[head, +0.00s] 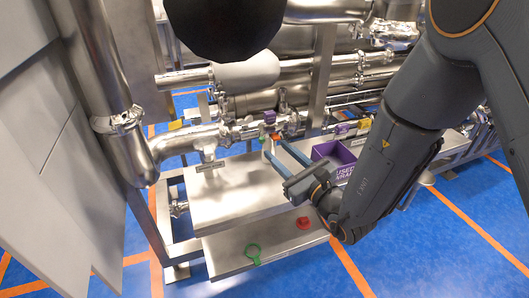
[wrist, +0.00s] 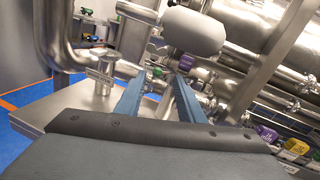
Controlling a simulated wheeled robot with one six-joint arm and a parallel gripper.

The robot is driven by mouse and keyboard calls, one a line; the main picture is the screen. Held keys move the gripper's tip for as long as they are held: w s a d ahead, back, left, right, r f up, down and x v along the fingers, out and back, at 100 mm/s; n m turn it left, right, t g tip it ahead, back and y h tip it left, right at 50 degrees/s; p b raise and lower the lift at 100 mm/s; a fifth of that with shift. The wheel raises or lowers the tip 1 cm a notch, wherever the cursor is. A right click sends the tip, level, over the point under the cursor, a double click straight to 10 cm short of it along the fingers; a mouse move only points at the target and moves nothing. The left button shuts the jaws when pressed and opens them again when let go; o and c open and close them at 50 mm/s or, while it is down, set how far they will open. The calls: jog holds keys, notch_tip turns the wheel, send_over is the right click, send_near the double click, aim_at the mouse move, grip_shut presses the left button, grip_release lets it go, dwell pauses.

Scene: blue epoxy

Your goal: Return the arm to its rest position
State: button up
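My gripper (head: 275,149) is at the end of my arm, which reaches in from the right of the head view. Its two blue fingers point up and left, above the upper steel shelf and close in front of the pipework. In the wrist view the fingers of my gripper (wrist: 160,78) stand apart with nothing held between them. I cannot tell the exact gap between the fingertips and the pipes behind.
The upper steel shelf (head: 225,195) is mostly bare. A purple bin (head: 345,152) is beside my forearm. A red part (head: 303,222) and a green ring (head: 253,252) lie on the lower shelf (head: 275,240). Steel pipes (head: 185,142) crowd the back and left.

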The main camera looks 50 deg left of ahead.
jog(key=d+n+g+h, duration=0.1)
jog(key=d+n+h, duration=0.8)
jog(key=d, duration=2.1)
jog(key=d+n+g+h, duration=0.1)
jog(key=d+n+h, duration=0.8)
jog(key=d, duration=2.2)
jog(key=shift+w+d+f, duration=0.25)
jog(key=shift+w+f, duration=0.1)
jog(key=shift+c, duration=0.4)
jog(key=shift+a, duration=0.1)
